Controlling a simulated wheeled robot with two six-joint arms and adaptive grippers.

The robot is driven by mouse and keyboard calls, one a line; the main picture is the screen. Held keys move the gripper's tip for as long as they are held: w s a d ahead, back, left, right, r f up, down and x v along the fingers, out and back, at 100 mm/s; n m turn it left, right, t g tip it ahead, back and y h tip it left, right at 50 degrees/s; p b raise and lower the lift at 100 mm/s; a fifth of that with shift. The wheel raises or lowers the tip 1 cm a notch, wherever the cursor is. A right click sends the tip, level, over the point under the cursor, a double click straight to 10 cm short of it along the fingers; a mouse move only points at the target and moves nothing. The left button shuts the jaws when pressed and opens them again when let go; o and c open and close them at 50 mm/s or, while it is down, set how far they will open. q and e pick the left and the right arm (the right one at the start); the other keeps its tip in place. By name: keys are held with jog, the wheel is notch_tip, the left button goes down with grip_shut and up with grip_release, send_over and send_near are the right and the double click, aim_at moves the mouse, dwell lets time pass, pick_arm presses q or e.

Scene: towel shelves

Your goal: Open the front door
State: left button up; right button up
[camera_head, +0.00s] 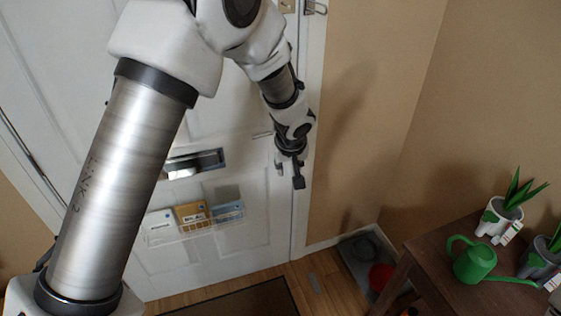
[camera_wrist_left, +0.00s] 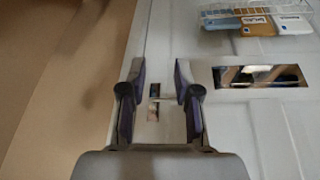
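The white front door (camera_head: 215,100) is shut and fills the left and middle of the head view; its panels also show in the left wrist view (camera_wrist_left: 255,125). My left gripper (camera_head: 289,171) is in front of the door near its right edge. In the left wrist view its two fingers (camera_wrist_left: 160,72) are spread apart with nothing held. A small shiny metal fitting (camera_wrist_left: 154,91) shows between the fingers; I cannot tell whether it is the handle or a lock. A thin metal piece (camera_head: 262,135) shows left of the gripper in the head view. My right gripper is out of view.
A mail slot (camera_head: 194,164) and a wire basket with letters (camera_head: 193,222) are on the door. A tan wall (camera_head: 365,100) adjoins on the right. A brown table (camera_head: 440,262) holds a green watering can (camera_head: 474,262) and potted plants. A mat (camera_head: 245,300) lies below.

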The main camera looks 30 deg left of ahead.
aim_at(263, 136)
pick_arm(q)
jog(key=w+d+r+n+t+h+b, duration=0.1)
jog(key=w+r+n+t+h+b, duration=0.15)
jog(key=w+t, duration=0.35)
jog(key=w+d+r+n+t+h+b, duration=0.1)
jog(key=w+d+r+n+t+b, duration=0.15)
jog(key=w+r+n+t, duration=0.4)
jog(key=w+a+f+n+t+y+b, duration=0.25)
jog(key=a+f+n+y+b, duration=0.35)
jog(key=a+b, duration=0.5)
jog(key=s+a+f+n+g+y+b, duration=0.15)
jog(key=a+f+y+b, duration=0.25)
jog(key=a+f+b, duration=0.55)
jog(key=shift+n+t, duration=0.25)
jog(key=shift+n, duration=0.1)
jog(key=w+a+f+p, duration=0.1)
jog(key=w, duration=0.1)
jog(key=w+a+f+p, duration=0.1)
jog(key=w+p, duration=0.1)
jog(key=w+a+f+p, duration=0.1)
jog(key=w, duration=0.1)
jog(key=shift+w+f, duration=0.15)
jog(key=shift+w, duration=0.05)
grip_shut()
